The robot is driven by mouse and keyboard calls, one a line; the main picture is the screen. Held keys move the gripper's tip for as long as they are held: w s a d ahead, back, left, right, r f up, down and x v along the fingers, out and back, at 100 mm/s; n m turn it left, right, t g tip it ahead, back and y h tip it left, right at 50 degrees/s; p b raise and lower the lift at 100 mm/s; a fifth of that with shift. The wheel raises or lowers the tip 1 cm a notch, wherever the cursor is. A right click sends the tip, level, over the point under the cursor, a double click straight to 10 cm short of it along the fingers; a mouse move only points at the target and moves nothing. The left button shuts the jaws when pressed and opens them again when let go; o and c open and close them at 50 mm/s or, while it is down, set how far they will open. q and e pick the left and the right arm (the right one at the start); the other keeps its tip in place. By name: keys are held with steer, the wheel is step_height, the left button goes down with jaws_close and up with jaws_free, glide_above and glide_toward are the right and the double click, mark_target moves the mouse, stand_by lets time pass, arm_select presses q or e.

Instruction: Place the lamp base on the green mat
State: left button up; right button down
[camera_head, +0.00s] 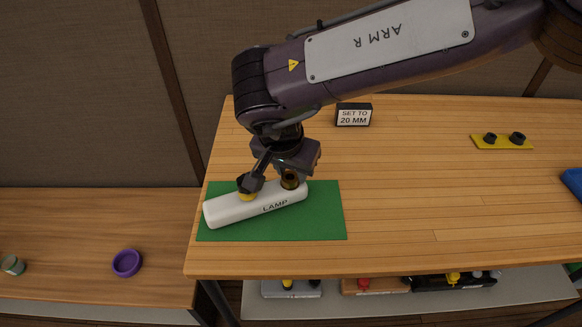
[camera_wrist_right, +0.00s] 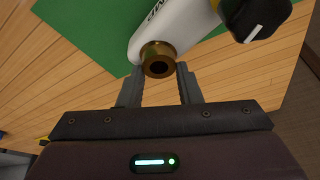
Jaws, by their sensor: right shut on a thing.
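The white lamp base (camera_head: 258,206), marked LAMP, lies lengthwise over the green mat (camera_head: 325,220), its left end close to the mat's left edge. I cannot tell whether it touches the mat or hangs just above it. It carries a brass socket (camera_wrist_right: 157,60) and a black knob with a yellow ring (camera_head: 249,185). My right gripper (camera_head: 289,172) points down at the socket end. In the wrist view the fingers of this gripper (camera_wrist_right: 159,80) are shut on the lamp base at its brass socket. My left gripper is not in view.
A black "SET TO 20 MM" sign (camera_head: 353,115) stands behind the mat. A yellow plate with two black knobs (camera_head: 502,141) and a blue object (camera_head: 573,181) are at the right. A purple ring (camera_head: 127,263) lies on the lower left table. The table's middle is clear.

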steer(key=c, duration=1)
jaws_free()
steer(key=shift+f, duration=0.15)
steer(key=shift+c, duration=0.2)
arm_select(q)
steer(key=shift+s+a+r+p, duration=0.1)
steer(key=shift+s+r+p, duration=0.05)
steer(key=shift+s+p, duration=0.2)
arm_select(e)
steer(key=v, duration=1.2)
steer(key=shift+r, duration=0.3)
steer(key=shift+f, duration=0.1)
